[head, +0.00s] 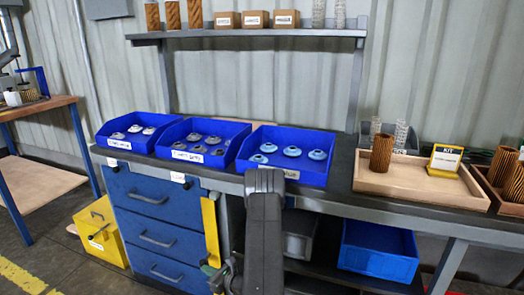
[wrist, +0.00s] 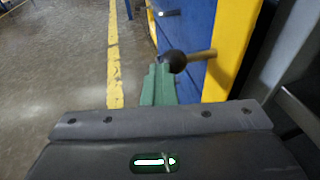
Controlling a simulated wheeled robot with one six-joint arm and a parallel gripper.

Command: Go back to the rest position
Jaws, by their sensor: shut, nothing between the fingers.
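My gripper (wrist: 158,72) shows in the wrist view as green fingers pointing away from the camera. The fingers are together with nothing between them. It is low beside the blue drawer cabinet (head: 155,222), below the bench top. In the head view my dark arm stands in front of the bench, and green parts of the gripper (head: 214,274) show low down, partly hidden. A black ball on a tan rod (wrist: 178,62) shows close to the fingertips in the wrist view; I cannot tell whether they touch.
Blue bins (head: 290,178) of discs stand on the bench. Right of them, a wooden tray (head: 400,189) holds a brown cartridge (head: 381,153) and a yellow sign (head: 445,161). A yellow box (head: 98,235) stands left of the cabinet. Floor (wrist: 50,60) left of the gripper is clear.

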